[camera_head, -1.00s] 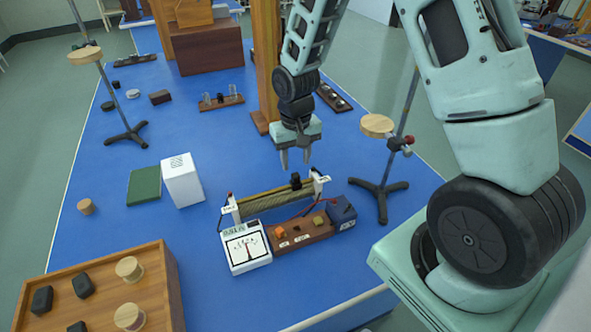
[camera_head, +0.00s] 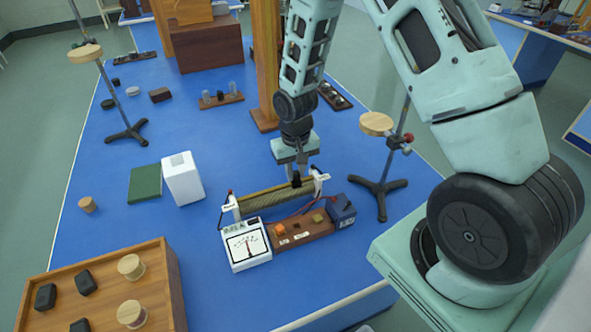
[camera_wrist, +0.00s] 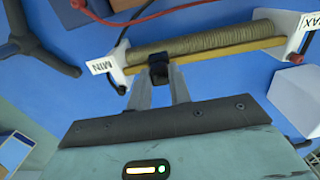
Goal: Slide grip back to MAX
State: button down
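The rheostat has a tan wound coil (camera_head: 268,202) between white end posts. Its black slide grip (camera_head: 296,180) stands close to the right post in the head view. The wrist view shows the slide grip (camera_wrist: 158,70) near the post labelled MIN (camera_wrist: 103,65); the post labelled MAX (camera_wrist: 300,32) is at the far other end, which is the left end in the head view. My gripper (camera_head: 296,175) points down over the slide grip. Its fingers (camera_wrist: 158,82) flank the grip closely on both sides and appear shut on it.
A white meter (camera_head: 247,245) and a brown terminal block (camera_head: 300,230) with a dark blue box (camera_head: 340,211) stand in front of the rheostat. A ring stand (camera_head: 379,187) is close on the right. A white box (camera_head: 183,183) stands to the left.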

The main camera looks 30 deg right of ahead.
jog(key=w+a, duration=0.1)
jog(key=a, duration=0.4)
jog(key=w+a+b, duration=0.1)
jog(key=a, duration=0.4)
jog(key=w+a, duration=0.1)
jog(key=a, duration=0.3)
jog(key=shift+a, duration=0.4)
jog(key=c, duration=1.3)
grip_release()
jog(key=shift+a, duration=0.15)
jog(key=shift+r+b, duration=0.4)
jog(key=shift+r, duration=0.1)
notch_tip(320, 180, up, 16)
jog(key=shift+r+b, duration=0.25)
jog(key=shift+b, duration=0.85)
